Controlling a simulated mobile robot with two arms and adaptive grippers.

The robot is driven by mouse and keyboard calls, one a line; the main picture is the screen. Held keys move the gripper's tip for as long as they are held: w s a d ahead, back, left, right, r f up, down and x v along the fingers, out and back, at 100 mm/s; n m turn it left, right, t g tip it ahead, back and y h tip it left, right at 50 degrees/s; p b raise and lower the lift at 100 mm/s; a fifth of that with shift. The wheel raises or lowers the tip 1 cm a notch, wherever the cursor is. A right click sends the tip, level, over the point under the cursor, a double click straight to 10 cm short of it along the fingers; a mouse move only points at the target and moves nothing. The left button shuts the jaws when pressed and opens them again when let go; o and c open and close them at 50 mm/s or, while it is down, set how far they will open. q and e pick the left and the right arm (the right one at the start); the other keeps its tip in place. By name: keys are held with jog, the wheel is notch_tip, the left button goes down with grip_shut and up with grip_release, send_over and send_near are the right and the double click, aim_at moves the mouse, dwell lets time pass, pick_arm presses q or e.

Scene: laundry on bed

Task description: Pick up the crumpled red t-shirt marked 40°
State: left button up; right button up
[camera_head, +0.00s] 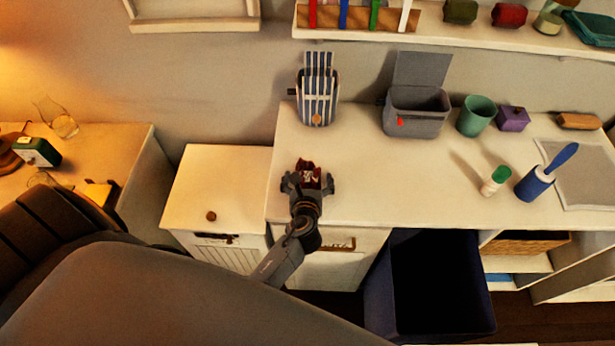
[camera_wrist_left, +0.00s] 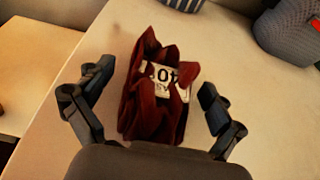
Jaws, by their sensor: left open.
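The crumpled dark red t-shirt (camera_head: 309,171) lies on the left end of the white counter in the head view. In the left wrist view the red t-shirt (camera_wrist_left: 152,110) stands in folds, with a white label bearing partly readable black marks, seen turned over. My left gripper (camera_head: 309,187) is open. In the left wrist view my left gripper (camera_wrist_left: 150,100) has one finger on each side of the shirt, with visible gaps between fingers and cloth. The lower part of the shirt is hidden behind the gripper's body. My right gripper is not in view.
On the white counter (camera_head: 370,190), a striped container (camera_head: 317,97) and a grey open-lidded box (camera_head: 416,110) stand behind the shirt. A green cup (camera_head: 476,116) and lint roller (camera_head: 546,175) are further right. A dark blue bin (camera_head: 376,290) stands below the counter's front edge.

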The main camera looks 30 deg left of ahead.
pick_arm(q)
jog(key=shift+s, duration=0.1)
jog(key=shift+c, duration=0.7)
jog(key=c, duration=1.2)
jog(key=shift+o, duration=0.2)
jog(key=shift+r, duration=0.15)
